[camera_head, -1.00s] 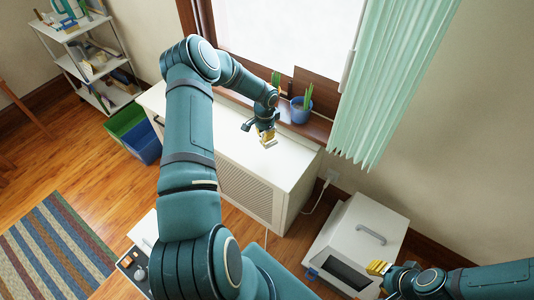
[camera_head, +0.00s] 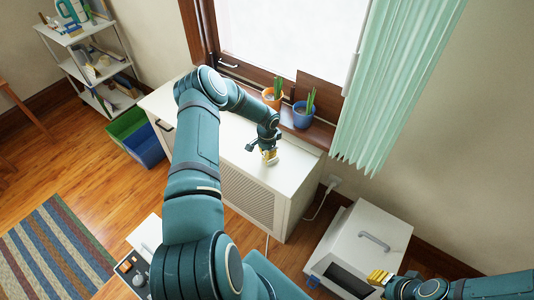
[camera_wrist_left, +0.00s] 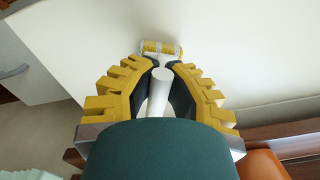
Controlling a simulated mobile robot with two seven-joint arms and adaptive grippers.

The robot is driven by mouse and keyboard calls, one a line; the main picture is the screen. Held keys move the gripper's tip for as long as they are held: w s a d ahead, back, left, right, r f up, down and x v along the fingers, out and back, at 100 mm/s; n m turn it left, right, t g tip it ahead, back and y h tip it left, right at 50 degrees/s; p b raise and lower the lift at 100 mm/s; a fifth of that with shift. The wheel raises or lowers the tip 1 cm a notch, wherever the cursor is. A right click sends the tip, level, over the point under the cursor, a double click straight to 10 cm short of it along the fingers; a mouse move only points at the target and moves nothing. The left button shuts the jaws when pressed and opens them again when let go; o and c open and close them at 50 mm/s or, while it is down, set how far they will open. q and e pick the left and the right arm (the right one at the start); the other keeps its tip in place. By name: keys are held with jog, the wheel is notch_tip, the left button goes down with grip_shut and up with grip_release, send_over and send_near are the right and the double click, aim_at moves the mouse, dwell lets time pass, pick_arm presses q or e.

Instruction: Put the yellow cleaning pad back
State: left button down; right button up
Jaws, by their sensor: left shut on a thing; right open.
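My left gripper (camera_head: 268,158) is over the white cabinet top (camera_head: 295,165), near its window side. In the left wrist view its yellow fingers (camera_wrist_left: 160,78) are shut on the white handle (camera_wrist_left: 158,95) of a tool. The tool's yellow-and-white head, which appears to be the cleaning pad (camera_wrist_left: 161,47), lies beyond the fingertips, close to or touching the white surface; I cannot tell which. In the head view the pad cannot be told apart from the yellow fingers. My right gripper (camera_head: 379,277) is open and empty beside the white box (camera_head: 345,243) at the lower right.
An orange pot (camera_head: 270,98) and a blue pot (camera_head: 304,117) with plants stand on the windowsill, close to the left arm. Green bin (camera_head: 124,122) and blue bin (camera_head: 146,147) stand left of the cabinet. A shelf (camera_head: 88,60) holds several items. Most of the cabinet top is clear.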

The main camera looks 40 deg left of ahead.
pick_arm(q)
jog(key=shift+f, duration=0.25)
jog(key=c, duration=1)
grip_release()
jog(key=shift+r, duration=0.1)
